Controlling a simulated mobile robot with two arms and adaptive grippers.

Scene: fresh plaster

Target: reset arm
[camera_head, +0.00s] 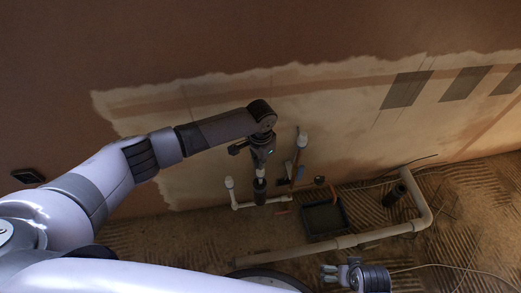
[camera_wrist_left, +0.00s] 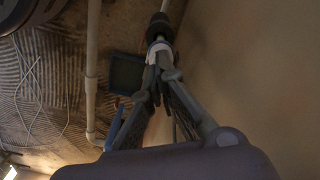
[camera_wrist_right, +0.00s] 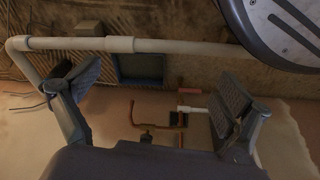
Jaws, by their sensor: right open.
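My left gripper (camera_head: 262,158) reaches down near the plastered wall, above an upright pipe stub with a black sleeve (camera_head: 259,190) and a white collar. In the left wrist view its fingers (camera_wrist_left: 155,75) come close together at the white collar (camera_wrist_left: 159,47), with the black sleeve (camera_wrist_left: 159,27) just beyond; they look closed on the collar. My right gripper (camera_head: 328,274) is low at the bottom edge of the head view. In the right wrist view its fingers (camera_wrist_right: 158,88) are wide apart with nothing between them.
A dark square tray (camera_head: 347,216) lies on the ridged floor behind a long pale pipe (camera_head: 370,235). A black cylinder (camera_head: 394,195) stands to its right. A white-capped pipe (camera_head: 302,142) rises by the wall, and another white-capped stub (camera_head: 229,183) stands left of my left gripper.

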